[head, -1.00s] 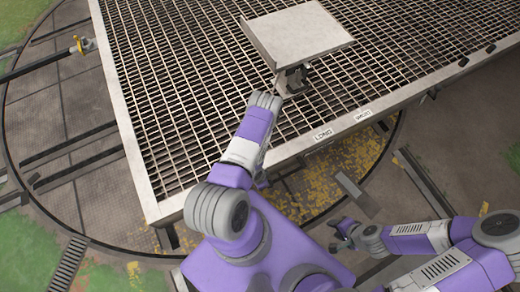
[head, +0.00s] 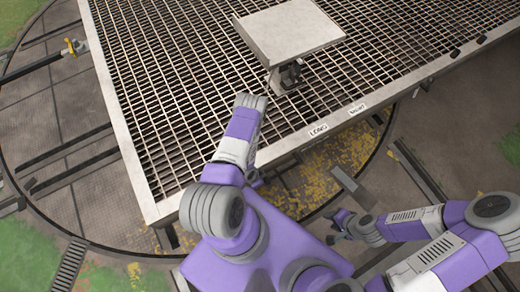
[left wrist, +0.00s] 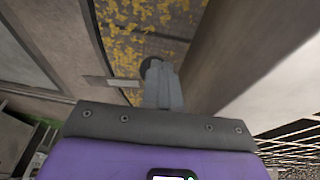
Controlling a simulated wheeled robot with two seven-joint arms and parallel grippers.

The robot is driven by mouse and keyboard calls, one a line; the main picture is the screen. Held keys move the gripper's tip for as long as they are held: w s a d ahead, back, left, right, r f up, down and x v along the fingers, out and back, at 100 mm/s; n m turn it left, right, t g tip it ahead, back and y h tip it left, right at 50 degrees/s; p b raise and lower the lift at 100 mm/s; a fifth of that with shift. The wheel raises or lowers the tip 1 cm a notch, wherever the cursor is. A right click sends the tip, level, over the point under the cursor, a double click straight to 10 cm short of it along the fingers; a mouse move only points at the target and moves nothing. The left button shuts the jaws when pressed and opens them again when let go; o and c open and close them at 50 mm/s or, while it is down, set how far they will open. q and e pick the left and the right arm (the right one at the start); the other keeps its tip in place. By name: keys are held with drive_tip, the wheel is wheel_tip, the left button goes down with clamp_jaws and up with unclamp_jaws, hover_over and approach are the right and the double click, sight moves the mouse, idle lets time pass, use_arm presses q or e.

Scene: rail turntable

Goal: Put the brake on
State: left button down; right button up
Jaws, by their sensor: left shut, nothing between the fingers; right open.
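No part is clearly identifiable as the brake. A raised pale plate (head: 289,30) sits on a dark bracket (head: 286,75) above the grated deck (head: 160,70). The deck's front edge bears a LONG label (head: 318,129) and a second, smaller label (head: 357,108). My left arm reaches up over the deck's near edge, and its gripper is not clear in the head view. In the left wrist view my left gripper (left wrist: 162,84) is shut and empty, beside a grey-brown beam (left wrist: 235,50), above yellow-flecked floor. My right gripper (head: 341,222) is open and empty, low at the right.
A dark bar with a yellow fitting (head: 72,47) stands at the left. The round turntable floor (head: 75,200) has rails (head: 70,160) and yellow patches (head: 305,185) under the deck edge. Open ground lies at the right and lower left.

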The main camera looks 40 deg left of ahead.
use_arm(q)
drive_tip(key=s+a+r+p, duration=0.4)
drive_tip(key=s+r, duration=0.3)
drive_tip(key=r, duration=0.2)
drive_tip(key=shift+a+r+p, duration=0.15)
drive_tip(key=shift+r+p, duration=0.05)
drive_tip(key=shift+p, duration=0.55)
drive_tip(key=w+d+r+n+g+h+p, duration=0.1)
drive_tip(key=w+d+r+n, duration=0.1)
drive_tip(key=d+r, duration=0.7)
drive_tip(key=w+d+r+n+g+h+p, duration=0.1)
drive_tip(key=w+d+r+n, duration=0.2)
drive_tip(key=d+r, duration=0.6)
wheel_tip(320, 180, up, 4)
drive_tip(key=n, duration=0.2)
drive_tip(key=shift+w+d+f+n, duration=0.15)
drive_tip(key=shift+w+n, duration=0.15)
